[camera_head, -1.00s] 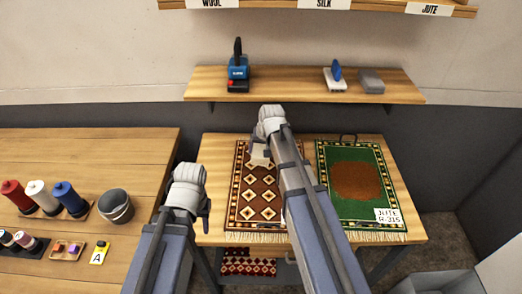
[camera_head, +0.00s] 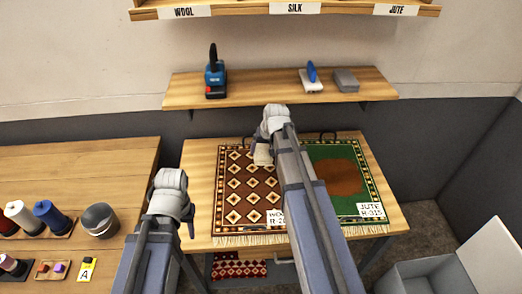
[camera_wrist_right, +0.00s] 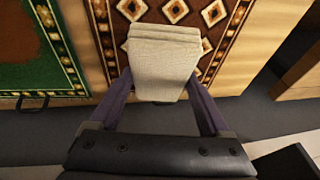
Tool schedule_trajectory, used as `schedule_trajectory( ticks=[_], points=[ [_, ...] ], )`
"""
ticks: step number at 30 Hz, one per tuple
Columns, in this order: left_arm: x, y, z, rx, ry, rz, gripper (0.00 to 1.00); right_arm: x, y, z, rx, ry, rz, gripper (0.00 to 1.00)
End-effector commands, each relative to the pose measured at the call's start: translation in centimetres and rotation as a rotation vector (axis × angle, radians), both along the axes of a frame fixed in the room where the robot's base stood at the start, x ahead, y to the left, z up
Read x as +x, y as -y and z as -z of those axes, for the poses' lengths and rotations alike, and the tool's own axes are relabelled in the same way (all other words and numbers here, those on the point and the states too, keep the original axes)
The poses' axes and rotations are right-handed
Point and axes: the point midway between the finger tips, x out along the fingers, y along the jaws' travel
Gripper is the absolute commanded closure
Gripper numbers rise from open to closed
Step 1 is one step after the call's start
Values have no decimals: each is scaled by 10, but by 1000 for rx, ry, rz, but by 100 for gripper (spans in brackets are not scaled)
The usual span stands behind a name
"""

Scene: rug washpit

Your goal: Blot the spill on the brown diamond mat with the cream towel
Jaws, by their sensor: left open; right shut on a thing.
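The brown diamond mat (camera_head: 240,200) lies on the wooden table, patterned with cream diamonds and fringed at the near end. My right gripper (camera_head: 264,146) is shut on the folded cream towel (camera_head: 263,156), over the far right part of this mat. The right wrist view shows the towel (camera_wrist_right: 163,62) between the fingers, with the mat (camera_wrist_right: 208,20) behind it. I cannot tell whether the towel touches the mat. No distinct spill shows; my right arm and the towel hide part of the mat. My left gripper (camera_head: 176,205) is open and empty, left of the mat.
A green mat (camera_head: 348,204) with a brown centre lies to the right. The wall shelf (camera_head: 280,91) holds a blue tool (camera_head: 215,75), a blue-handled brush (camera_head: 311,79) and a grey block (camera_head: 345,80). Spools and a grey bucket (camera_head: 100,220) stand on the left table. A grey bin (camera_head: 430,275) is at lower right.

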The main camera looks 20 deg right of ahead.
Motion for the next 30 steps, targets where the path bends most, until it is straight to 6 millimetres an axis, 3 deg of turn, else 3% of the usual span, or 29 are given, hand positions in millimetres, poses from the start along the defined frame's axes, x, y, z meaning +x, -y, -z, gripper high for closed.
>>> schedule_trajectory(
  ticks=[18, 30],
  points=[
    [0, 0, 69, 0, 0, 0, 55, 0, 0, 69, 0, 0, 0, 64],
    [0, 0, 74, 0, 0, 0, 55, 0, 0, 74, 0, 0, 0, 64]
  ],
)
